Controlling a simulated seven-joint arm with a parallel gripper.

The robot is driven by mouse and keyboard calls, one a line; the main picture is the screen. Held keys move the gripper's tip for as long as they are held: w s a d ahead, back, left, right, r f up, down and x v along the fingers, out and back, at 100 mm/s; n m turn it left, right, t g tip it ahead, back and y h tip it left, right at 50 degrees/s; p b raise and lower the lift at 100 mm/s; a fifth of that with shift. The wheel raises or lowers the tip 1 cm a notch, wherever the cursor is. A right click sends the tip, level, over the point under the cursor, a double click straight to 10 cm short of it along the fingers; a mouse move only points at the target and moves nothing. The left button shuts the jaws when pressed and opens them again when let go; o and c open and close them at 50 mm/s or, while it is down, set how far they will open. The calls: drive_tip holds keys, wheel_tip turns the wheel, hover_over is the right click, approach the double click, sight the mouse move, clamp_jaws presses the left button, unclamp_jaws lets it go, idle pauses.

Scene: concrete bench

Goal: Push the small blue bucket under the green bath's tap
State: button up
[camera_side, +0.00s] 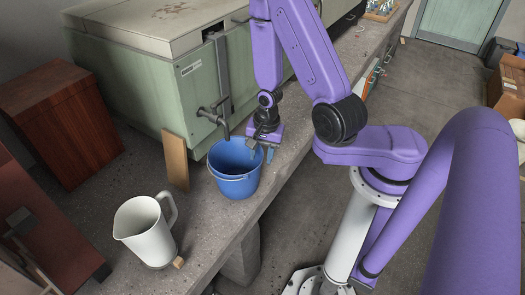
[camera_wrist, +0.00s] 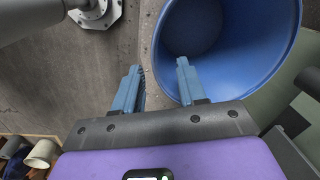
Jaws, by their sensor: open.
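The small blue bucket (camera_side: 232,186) stands upright on the concrete bench, close to the front of the green bath (camera_side: 188,95). The bath's tap (camera_side: 214,114) juts out towards the bucket, its spout end at the bucket's back rim in the side view. My gripper (camera_side: 263,153) is open at the bucket's right rim. In the wrist view the bucket (camera_wrist: 280,50) fills the upper right. My gripper's fingers (camera_wrist: 158,67) appear on either side of its rim, one over the opening and one outside. Contact cannot be told.
A white jug (camera_side: 147,233) stands at the front left of the bench, with a small wooden block (camera_side: 178,262) beside it. A wooden board (camera_side: 175,160) leans at the bath's corner, left of the bucket. The bench edge (camera_side: 253,208) runs close to the bucket's right.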

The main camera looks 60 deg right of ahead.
drive_tip(key=shift+r, duration=0.4)
drive_tip(key=shift+s, duration=0.1)
drive_tip(key=shift+r, duration=0.1)
drive_tip(key=w+a+r+n+g, duration=0.15)
drive_tip(key=a+r+n, duration=0.35)
drive_tip(key=r+n, duration=0.55)
drive_tip(key=s+r+n, duration=0.5)
drive_tip(key=s+n, duration=0.3)
drive_tip(key=s, duration=0.1)
drive_tip(key=s+r+n, duration=0.4)
drive_tip(key=s+n, duration=0.4)
drive_tip(key=shift+s+a+r, duration=0.35)
drive_tip(key=shift+a+r, duration=0.05)
drive_tip(key=shift+t, duration=0.25)
